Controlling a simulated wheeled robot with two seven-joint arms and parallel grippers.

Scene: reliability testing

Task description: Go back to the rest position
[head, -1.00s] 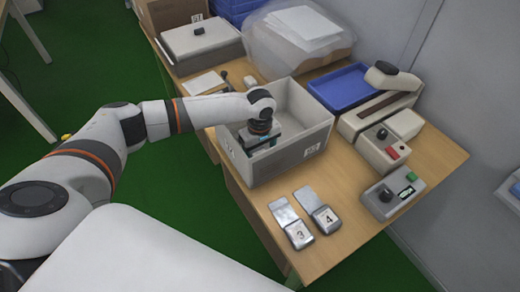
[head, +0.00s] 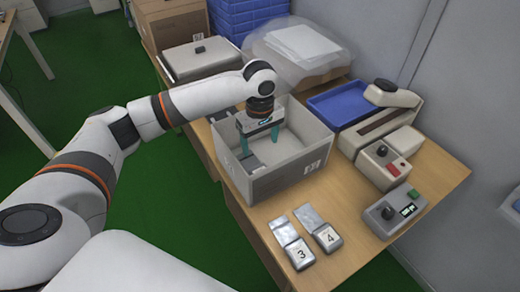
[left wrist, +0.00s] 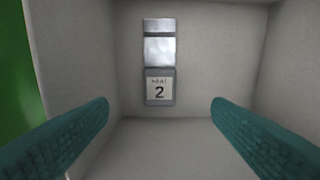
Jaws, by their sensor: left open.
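My left gripper (head: 259,140) points down inside the grey open-topped box (head: 290,177) on the table. Its teal fingers stand wide apart with nothing between them, as the left wrist view (left wrist: 160,140) also shows. A silver piece labelled 2 (left wrist: 159,62) lies in the box, beyond the fingertips and apart from them. My right gripper is in neither view.
Two silver pieces, labelled 3 (head: 290,243) and 4 (head: 319,229), lie on the wooden table (head: 350,195) in front of the box. A blue tray (head: 345,98), a beige device (head: 380,120) and a control box (head: 394,210) stand to the right. A wall is behind.

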